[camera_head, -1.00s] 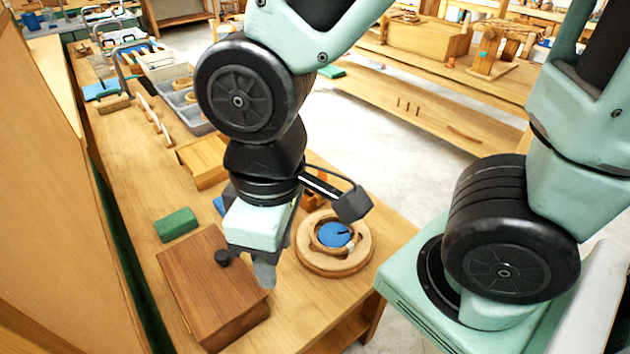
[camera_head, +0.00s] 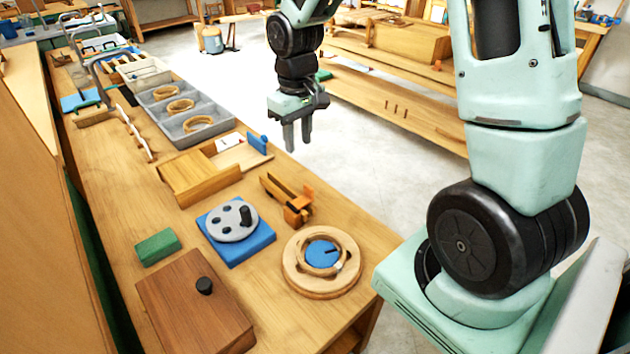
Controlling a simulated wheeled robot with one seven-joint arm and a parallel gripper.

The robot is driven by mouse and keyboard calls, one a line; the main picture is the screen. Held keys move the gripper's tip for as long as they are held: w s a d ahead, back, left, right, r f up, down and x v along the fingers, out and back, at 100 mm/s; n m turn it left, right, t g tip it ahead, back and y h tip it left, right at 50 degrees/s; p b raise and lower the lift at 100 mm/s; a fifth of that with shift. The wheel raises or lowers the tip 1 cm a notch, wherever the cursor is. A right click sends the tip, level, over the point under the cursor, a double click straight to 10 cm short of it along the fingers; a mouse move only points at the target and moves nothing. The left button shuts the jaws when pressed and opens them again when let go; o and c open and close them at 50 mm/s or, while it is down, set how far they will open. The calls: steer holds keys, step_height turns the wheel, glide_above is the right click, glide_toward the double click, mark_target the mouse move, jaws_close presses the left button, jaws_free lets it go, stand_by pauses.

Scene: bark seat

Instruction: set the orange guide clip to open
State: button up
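The orange guide clip (camera_head: 300,205) is at the front right end of a small wooden channel (camera_head: 278,187), near the table's right edge. Its exact setting is too small to tell. My gripper (camera_head: 298,140) is raised beyond the table's right edge, up and behind the clip in the picture. Its two fingers point down with a gap between them and nothing in it. It is apart from the clip.
A round wooden ring with a blue disc (camera_head: 313,287) stands in front of the clip. Left of it are a blue base with a grey dial (camera_head: 240,252), a brown box (camera_head: 185,310), a green block (camera_head: 157,247) and a grey tray (camera_head: 205,134). The floor shows beyond the table edge.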

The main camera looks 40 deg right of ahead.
mark_target(310, 187)
steer(key=shift+m, duration=0.3)
steer(key=d+f, duration=0.1)
steer(key=f, duration=0.5)
steer(key=d+f, duration=0.1)
steer(key=f, duration=0.5)
steer(key=w+d+f, duration=0.1)
steer(key=f, duration=0.5)
steer(key=shift+d+p, duration=0.4)
steer(key=shift+c, duration=0.3)
jaws_close()
